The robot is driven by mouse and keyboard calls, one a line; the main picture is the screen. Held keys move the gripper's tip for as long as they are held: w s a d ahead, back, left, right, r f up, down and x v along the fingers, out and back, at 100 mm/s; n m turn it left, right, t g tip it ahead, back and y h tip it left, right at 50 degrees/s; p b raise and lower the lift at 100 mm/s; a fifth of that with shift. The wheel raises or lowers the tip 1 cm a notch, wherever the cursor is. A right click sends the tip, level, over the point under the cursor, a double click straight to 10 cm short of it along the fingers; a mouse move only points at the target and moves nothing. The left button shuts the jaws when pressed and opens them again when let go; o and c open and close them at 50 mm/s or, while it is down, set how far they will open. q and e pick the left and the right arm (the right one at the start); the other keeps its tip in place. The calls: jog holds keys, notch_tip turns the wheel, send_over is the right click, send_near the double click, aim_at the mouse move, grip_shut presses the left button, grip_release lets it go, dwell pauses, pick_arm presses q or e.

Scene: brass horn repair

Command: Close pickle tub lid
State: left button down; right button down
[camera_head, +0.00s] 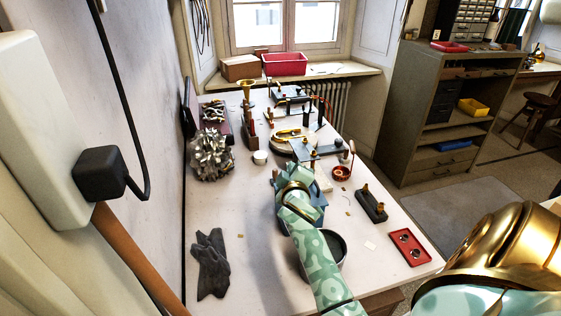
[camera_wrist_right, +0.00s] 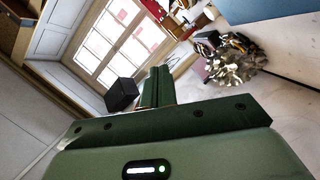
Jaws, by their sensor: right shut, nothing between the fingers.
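A round dark tub with a grey rim (camera_head: 337,241) stands on the workbench, partly hidden behind my right forearm. Its opening shows dark inside, so it appears open on the visible side. I cannot make out a lid for certain; a blue surface (camera_head: 318,216) shows beside my wrist, just beyond the tub. My right gripper (camera_head: 292,180) is above the bench, past the tub on its far side; my wrist hides the fingertips in the head view. In the right wrist view the gripper's fingers (camera_wrist_right: 158,88) are together and empty. The tub is not seen there. My left gripper is not in view.
A grey cloth glove (camera_head: 210,264) lies left of the tub. A red tray (camera_head: 410,247) and a dark block (camera_head: 372,204) are to the right. A silvery crumpled cluster (camera_head: 211,155) stands at back left.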

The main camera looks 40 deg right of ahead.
aim_at(313, 197)
jog(key=d+f+m+p, duration=0.1)
jog(key=s+d+m+y+p, duration=0.1)
jog(key=d+p, duration=0.1)
jog(key=s+d+f+m+p, duration=0.1)
jog(key=d+m+p, duration=0.1)
jog(key=shift+s+f+y, duration=0.2)
jog(key=shift+f+y, duration=0.15)
jog(key=shift+y, duration=0.05)
jog(key=shift+s+d+f+m+y+p, duration=0.2)
jog(key=shift+d+f+m+p, duration=0.25)
jog(key=shift+f+m, duration=0.2)
jog(key=shift+s+d+f+m+y+p, duration=0.2)
jog(key=shift+d+f+m+p, duration=0.15)
jog(key=shift+f+m, duration=0.25)
notch_tip(313, 197, up, 5)
jog(key=p, duration=0.5)
jog(key=f+v, duration=0.1)
jog(key=v, duration=0.8)
jog(key=shift+s+a, duration=0.3)
jog(key=shift+a, duration=0.1)
